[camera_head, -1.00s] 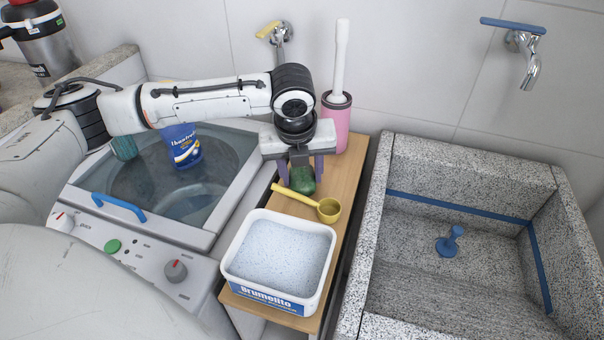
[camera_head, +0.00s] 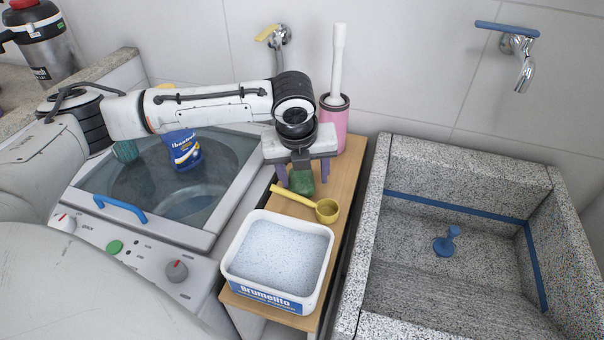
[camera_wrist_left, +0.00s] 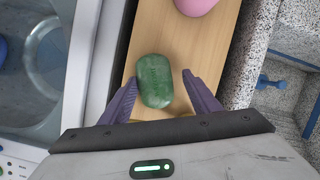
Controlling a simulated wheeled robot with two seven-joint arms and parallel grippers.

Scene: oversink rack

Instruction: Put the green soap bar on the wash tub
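The green soap bar (camera_head: 301,181) lies on the narrow wooden shelf, partly hidden under my left gripper in the head view. In the left wrist view the whole soap bar (camera_wrist_left: 154,80) shows, lying on the wood. My left gripper (camera_head: 303,178) is just above it, fingers pointing down. The granite wash tub (camera_head: 460,165) stands to the right of the shelf. My right gripper is not in view.
A yellow scoop (camera_head: 327,211) and a white tub of powder (camera_head: 277,255) sit on the shelf (camera_head: 349,178) in front of the soap. A pink brush holder (camera_head: 334,125) stands behind it. The washing machine (camera_head: 150,215), with a blue bottle (camera_head: 182,149), is left. A blue plug (camera_head: 447,243) is in the basin.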

